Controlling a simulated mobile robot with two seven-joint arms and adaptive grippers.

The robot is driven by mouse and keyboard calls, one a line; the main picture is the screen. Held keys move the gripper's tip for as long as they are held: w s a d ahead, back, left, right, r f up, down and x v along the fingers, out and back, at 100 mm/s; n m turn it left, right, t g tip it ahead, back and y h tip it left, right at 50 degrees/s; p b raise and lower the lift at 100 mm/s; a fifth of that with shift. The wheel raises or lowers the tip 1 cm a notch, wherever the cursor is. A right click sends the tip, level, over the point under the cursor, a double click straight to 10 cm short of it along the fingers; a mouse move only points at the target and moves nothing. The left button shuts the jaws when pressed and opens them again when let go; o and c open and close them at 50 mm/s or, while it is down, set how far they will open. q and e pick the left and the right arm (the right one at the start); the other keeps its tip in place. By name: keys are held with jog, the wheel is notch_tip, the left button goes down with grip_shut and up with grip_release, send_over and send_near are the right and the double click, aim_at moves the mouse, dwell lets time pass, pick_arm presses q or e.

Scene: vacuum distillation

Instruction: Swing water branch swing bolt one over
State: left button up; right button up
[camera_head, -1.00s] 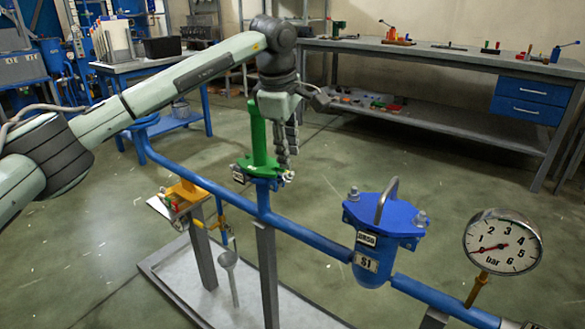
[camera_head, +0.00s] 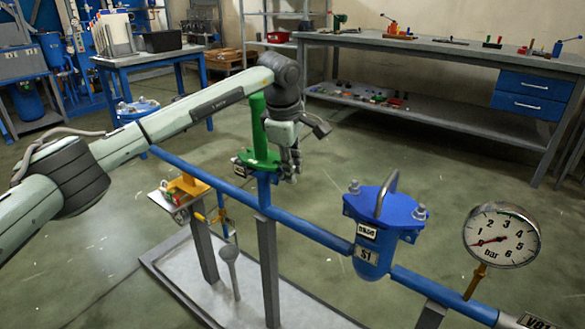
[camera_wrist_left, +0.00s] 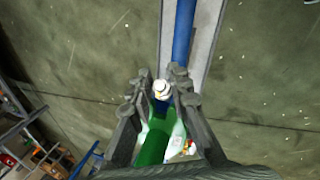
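The water branch is the green upright pipe (camera_head: 259,125) with a green flange (camera_head: 262,160) on the blue line. My left gripper (camera_head: 290,172) points down at the flange's right edge, its fingers beside the flange. In the left wrist view, a pale swing bolt head (camera_wrist_left: 161,88) lies between the two dark fingers of the left gripper (camera_wrist_left: 160,76). The fingers stand apart on either side of it, with narrow gaps; contact cannot be made out. The green pipe (camera_wrist_left: 154,148) shows behind, between the fingers. In the head view the bolt is hidden by the fingers. My right gripper is not in view.
A blue lidded strainer pot (camera_head: 375,238) with a grey handle and a pressure gauge (camera_head: 502,236) stand to the right on the blue pipe (camera_head: 312,232). An orange-topped fitting (camera_head: 187,188) is at the left. A workbench (camera_head: 440,46) stands behind, with open floor between.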

pick_arm(q)
grip_shut()
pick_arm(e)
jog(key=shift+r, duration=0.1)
pick_arm(q)
jog(key=shift+a+r+p, duration=0.15)
jog(key=shift+r+p, duration=0.05)
jog(key=shift+p, duration=0.1)
jog(key=shift+w+a+g+h, duration=0.1)
jog(key=shift+w+g+h, duration=0.05)
jog(key=shift+g+h, duration=0.3)
jog(key=o, duration=0.6)
grip_release()
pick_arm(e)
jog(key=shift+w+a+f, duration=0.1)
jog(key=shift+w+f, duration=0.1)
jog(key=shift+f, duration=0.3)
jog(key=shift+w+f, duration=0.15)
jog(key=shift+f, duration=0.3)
pick_arm(q)
jog(key=shift+r, duration=0.1)
jog(key=v, duration=1.2)
jog(key=shift+a, duration=0.1)
